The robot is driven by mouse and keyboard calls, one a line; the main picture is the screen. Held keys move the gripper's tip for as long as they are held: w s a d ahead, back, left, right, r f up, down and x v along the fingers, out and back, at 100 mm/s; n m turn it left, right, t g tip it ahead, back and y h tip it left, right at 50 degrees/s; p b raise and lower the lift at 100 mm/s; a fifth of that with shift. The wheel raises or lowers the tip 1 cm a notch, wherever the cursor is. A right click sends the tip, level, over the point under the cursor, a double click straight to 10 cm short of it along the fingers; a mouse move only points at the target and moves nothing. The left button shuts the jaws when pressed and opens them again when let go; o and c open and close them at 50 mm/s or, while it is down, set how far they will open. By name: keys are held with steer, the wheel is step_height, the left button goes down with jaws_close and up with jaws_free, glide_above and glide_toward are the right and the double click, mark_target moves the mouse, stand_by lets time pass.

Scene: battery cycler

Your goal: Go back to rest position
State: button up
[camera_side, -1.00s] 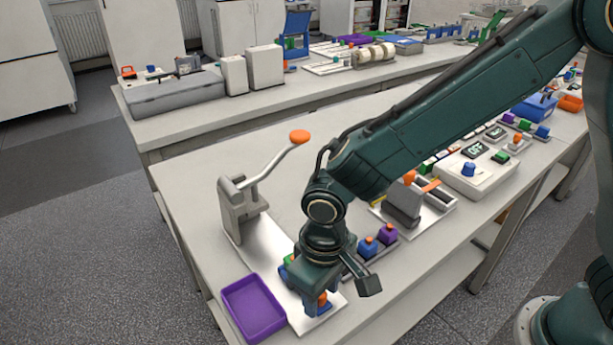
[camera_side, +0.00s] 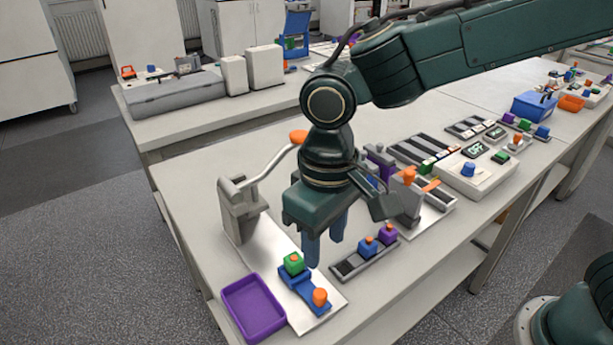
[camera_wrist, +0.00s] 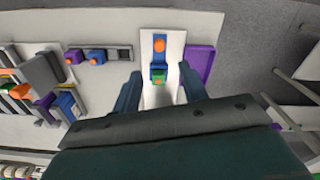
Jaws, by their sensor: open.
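My gripper (camera_side: 324,245) is open and empty, its two blue fingers pointing down above the work bench. In the wrist view the fingers (camera_wrist: 158,98) stand apart, with nothing between them. Below and in front is a white plate (camera_side: 322,316) carrying a blue holder (camera_side: 300,287). A green block (camera_side: 293,263) with an orange top sits at one end of the holder, and an orange knob (camera_side: 320,297) is at the other. The green block also shows in the wrist view (camera_wrist: 159,76). A grey lever press (camera_side: 240,205) with an orange-tipped handle stands behind.
A purple tray (camera_side: 253,308) lies left of the plate. A dark rack (camera_side: 349,267) with a blue and a purple block is at the right. A grey fixture (camera_side: 407,205) and a white console (camera_side: 480,175) reading OFF stand further right.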

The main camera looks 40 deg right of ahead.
steer(key=shift+r, duration=0.35)
steer(key=s+d+r+m+t+y, duration=0.15)
steer(key=d+r, duration=0.25)
steer(key=d, duration=0.4)
steer(key=s+d+r+t+h, duration=0.1)
steer(key=s+d+r, duration=0.15)
steer(key=d, duration=0.45)
steer(key=s+d+m+t, duration=0.1)
steer(key=s+d+t, duration=0.2)
steer(key=s+d, duration=0.6)
steer(key=shift+d+r, duration=0.25)
steer(key=shift+d, duration=0.75)
steer(key=shift+m, duration=0.25)
